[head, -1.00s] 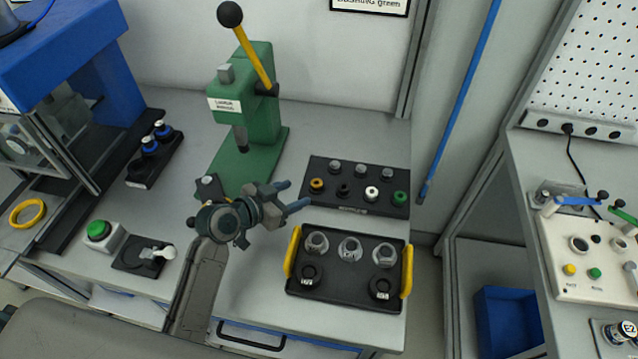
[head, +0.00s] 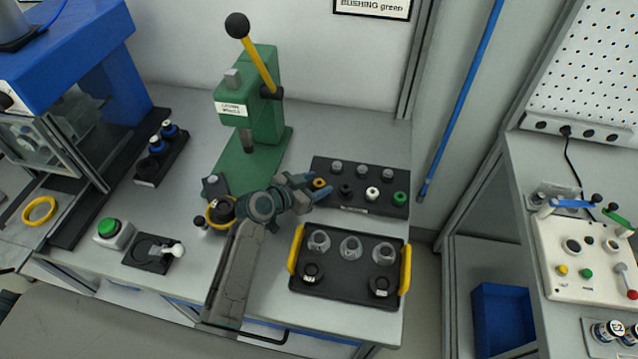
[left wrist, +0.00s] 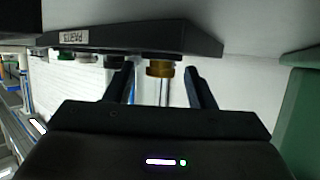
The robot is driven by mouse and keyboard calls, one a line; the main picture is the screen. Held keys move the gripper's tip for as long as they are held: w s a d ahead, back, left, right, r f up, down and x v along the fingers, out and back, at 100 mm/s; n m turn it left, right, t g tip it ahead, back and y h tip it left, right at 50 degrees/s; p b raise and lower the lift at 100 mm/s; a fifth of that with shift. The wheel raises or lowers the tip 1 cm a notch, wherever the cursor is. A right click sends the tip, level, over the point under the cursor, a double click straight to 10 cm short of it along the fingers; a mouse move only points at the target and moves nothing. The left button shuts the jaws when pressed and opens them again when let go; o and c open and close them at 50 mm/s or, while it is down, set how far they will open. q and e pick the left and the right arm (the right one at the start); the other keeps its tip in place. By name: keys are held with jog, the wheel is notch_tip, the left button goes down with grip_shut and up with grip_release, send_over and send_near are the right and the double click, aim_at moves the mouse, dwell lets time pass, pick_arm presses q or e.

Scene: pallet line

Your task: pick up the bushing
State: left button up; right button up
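The black parts tray (head: 353,209) holds several parts. Its front row has a brass-coloured bushing (head: 319,183), a black one (head: 345,190), a white one (head: 372,194) and a green one (head: 399,198). My left gripper (head: 317,188) is at the tray's left end, by the brass bushing. In the left wrist view the tray (left wrist: 140,38) appears upside down. There the brass bushing (left wrist: 160,69) shows between the open fingers, with a gap on each side. The green bushing (left wrist: 66,56) is well to one side. My right gripper is not in view.
A black tray with yellow handles (head: 346,287) stands in front of the parts tray. A green press (head: 262,125) stands behind my left arm. A partly visible wall sign (head: 372,6) reads "BUSHING green". A green button box (head: 112,232) is at left.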

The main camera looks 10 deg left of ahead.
pick_arm(q)
jog(key=c, duration=0.9)
jog(key=shift+r, duration=0.15)
